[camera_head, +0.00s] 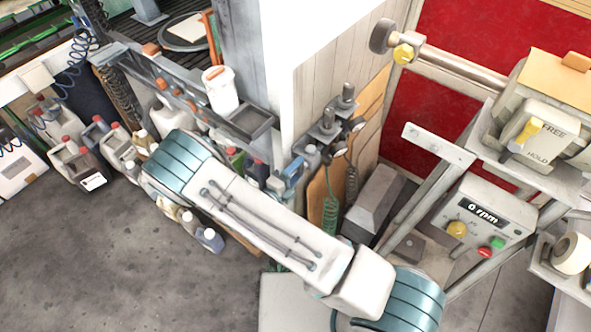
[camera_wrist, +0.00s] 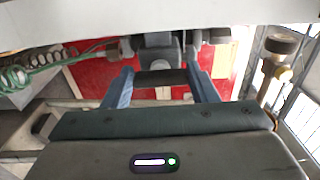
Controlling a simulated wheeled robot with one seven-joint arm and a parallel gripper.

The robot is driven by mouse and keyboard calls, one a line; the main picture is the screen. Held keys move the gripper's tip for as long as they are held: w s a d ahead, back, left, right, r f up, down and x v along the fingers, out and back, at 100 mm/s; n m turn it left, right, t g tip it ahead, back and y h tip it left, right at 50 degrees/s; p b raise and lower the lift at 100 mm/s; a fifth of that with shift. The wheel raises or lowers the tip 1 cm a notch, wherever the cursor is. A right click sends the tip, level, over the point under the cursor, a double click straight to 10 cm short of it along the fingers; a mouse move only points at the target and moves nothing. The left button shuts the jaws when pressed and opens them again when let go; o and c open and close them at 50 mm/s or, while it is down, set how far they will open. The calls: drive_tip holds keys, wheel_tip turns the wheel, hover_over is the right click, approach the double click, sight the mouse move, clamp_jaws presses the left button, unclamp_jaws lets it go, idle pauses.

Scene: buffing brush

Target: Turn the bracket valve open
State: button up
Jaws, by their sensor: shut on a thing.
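In the wrist view my gripper (camera_wrist: 160,75) has its two blue-grey fingers apart, with a dark bar (camera_wrist: 160,78) spanning the gap between their tips. It appears shut on this bar. A grey fitting (camera_wrist: 158,45) stands just beyond the tips, with a hose running to it from the left. I cannot tell for sure that the bar is the bracket valve's handle.
Two gauges with regulators (camera_head: 340,115) hang on the wall beside a green coiled hose (camera_head: 330,215). A grey control box (camera_head: 480,225) reads 0 rpm at the right. A FREE/HOLD box (camera_head: 540,135) sits above it. Several jugs (camera_head: 70,160) stand on the floor at left.

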idle(0.4)
drive_tip(key=o, duration=1)
drive_tip(key=b+v, duration=0.2)
drive_tip(key=v, duration=1.2)
drive_tip(key=shift+w+b, duration=0.1)
drive_tip(key=shift+b, duration=0.3)
